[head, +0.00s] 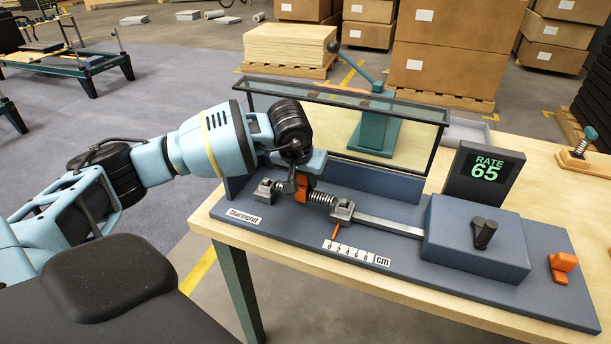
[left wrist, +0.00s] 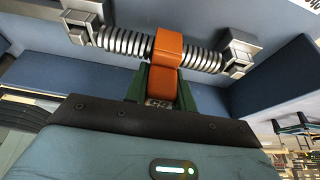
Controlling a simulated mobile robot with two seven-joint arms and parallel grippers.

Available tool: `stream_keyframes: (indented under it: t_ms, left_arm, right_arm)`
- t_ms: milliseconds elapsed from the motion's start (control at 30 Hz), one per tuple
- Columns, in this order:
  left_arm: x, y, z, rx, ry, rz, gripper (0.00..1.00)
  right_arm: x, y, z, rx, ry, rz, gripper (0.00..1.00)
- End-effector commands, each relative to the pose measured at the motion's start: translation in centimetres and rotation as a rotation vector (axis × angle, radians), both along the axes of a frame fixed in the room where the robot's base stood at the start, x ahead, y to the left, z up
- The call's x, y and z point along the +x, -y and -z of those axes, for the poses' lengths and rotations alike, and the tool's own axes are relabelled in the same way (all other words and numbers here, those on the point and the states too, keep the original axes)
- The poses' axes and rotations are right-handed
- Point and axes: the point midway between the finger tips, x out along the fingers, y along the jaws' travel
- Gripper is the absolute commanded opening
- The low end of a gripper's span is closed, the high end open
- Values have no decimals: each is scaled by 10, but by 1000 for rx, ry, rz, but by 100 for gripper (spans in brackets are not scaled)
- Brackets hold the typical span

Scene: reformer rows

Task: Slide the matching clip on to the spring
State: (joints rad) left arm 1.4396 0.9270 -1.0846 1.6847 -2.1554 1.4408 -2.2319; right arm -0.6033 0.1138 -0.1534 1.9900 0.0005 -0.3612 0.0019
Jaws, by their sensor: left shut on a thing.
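The spring (head: 323,198) lies between two grey blocks on the tester base. In the left wrist view the spring (left wrist: 204,60) runs across the top. An orange clip (head: 301,191) is at the spring, left of its middle in the head view. In the left wrist view the clip (left wrist: 167,48) lies across the coils near mid-length; whether it is fully seated I cannot tell. My left gripper (head: 303,178) is shut on this clip, its green fingers (left wrist: 161,84) around the clip's lower part. My right gripper is not in view.
A clear guard (head: 345,105) stands behind the spring. A control box with a knob (head: 475,238), a RATE 65 display (head: 483,175) and a second orange clip (head: 563,268) are to the right. A cm scale (head: 356,252) lies in front.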

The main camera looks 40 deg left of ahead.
Motion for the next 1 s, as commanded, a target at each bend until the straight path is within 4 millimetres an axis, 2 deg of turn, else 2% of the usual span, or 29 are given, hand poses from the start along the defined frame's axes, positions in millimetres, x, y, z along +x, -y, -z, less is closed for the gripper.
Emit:
stream_keyframes:
  t_ms: [167,200,367,700,1000]
  left_arm:
    - [0,0,5,0,-2,0,4]
    - [0,0,5,0,-2,0,29]
    - [-1,0,5,1,-3,1,50]
    - [-1,1,6,0,-5,2,50]
    - [-16,4,-38,0,2,1,50]
  right_arm:
    - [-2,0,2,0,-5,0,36]
    - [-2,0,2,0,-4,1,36]
    - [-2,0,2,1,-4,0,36]
    - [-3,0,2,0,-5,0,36]
    - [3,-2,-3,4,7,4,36]
